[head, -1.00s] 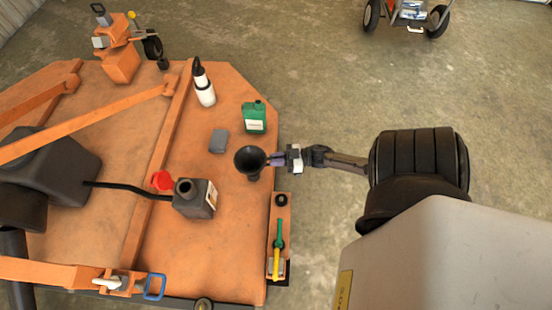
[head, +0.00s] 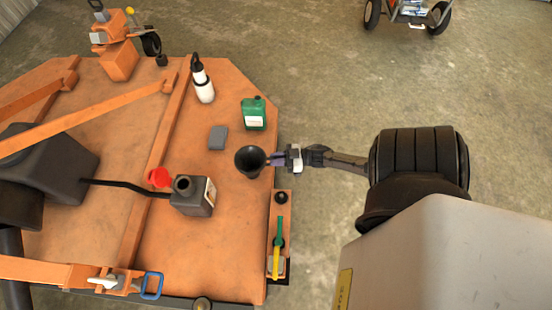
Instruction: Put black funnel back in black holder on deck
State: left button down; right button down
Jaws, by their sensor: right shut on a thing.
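The black funnel (head: 250,161) is upright, its wide mouth facing up, over the right part of the orange deck (head: 225,250). My right gripper (head: 271,159) reaches in from the right and is shut on the funnel's right side. A small round black piece (head: 281,197) sits at the far end of the narrow orange tray on the deck's right edge, just below and right of the funnel. It may be the black holder, but it is too small to be sure. My left gripper is not in view.
A green jug (head: 254,114), a grey block (head: 218,138) and a white bottle with a black top (head: 203,85) stand beyond the funnel. An open dark jug (head: 192,196) with a red cap stands left. Green and yellow tools (head: 278,240) lie on the narrow tray.

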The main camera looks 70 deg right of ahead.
jog(key=c, duration=1.1)
grip_release()
jog(key=p+v, duration=0.4)
jog(key=v, duration=1)
notch_tip(320, 180, up, 5)
jog(key=p, duration=0.5)
jog(key=shift+w+r, duration=0.1)
